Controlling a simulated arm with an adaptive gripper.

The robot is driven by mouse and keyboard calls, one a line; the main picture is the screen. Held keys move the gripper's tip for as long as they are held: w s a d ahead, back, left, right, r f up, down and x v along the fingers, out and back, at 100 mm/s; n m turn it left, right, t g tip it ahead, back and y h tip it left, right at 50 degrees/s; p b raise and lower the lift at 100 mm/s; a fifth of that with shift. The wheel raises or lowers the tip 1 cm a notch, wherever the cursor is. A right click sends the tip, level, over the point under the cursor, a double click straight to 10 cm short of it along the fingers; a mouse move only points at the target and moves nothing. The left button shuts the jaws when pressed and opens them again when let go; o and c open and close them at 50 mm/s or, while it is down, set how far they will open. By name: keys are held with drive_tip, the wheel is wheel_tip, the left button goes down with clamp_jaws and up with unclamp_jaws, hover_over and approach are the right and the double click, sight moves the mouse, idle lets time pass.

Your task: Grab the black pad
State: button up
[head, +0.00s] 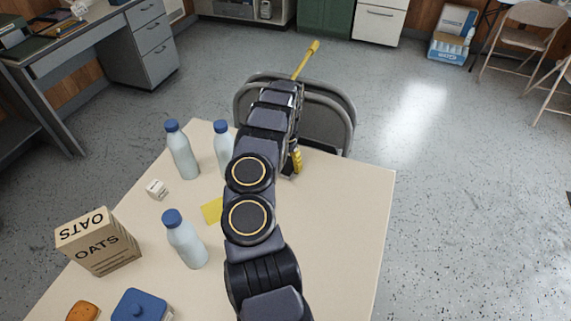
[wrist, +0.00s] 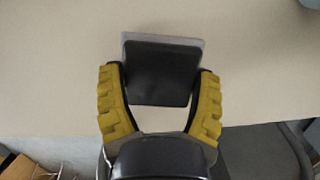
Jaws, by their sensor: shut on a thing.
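The black pad (wrist: 160,65) is a dark, rounded square in the wrist view, with a lighter grey edge showing along its top and right side. My gripper (wrist: 159,74) has its two yellow ridged fingers closed on the pad's left and right sides. The pad is over the beige table near its edge; I cannot tell whether it touches the tabletop. In the head view a yellow finger of my gripper (head: 296,159) shows at the table's far edge, and my arm hides most of the pad there.
On the table (head: 345,220) stand several blue-capped bottles (head: 187,242), an oats box (head: 98,243), a small white cube (head: 157,188), a yellow sheet (head: 212,210) and a blue lidded container (head: 139,305). A grey chair (head: 343,102) stands beyond the far edge. The table's right side is clear.

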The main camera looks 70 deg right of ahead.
drive_tip(key=shift+r, duration=0.4)
wheel_tip(320, 180, up, 3)
drive_tip(key=shift+f, duration=0.2)
drive_tip(key=s+a+r, duration=0.5)
drive_tip(key=a+r, duration=0.4)
drive_tip(key=a, duration=0.4)
drive_tip(key=shift+r, duration=0.2)
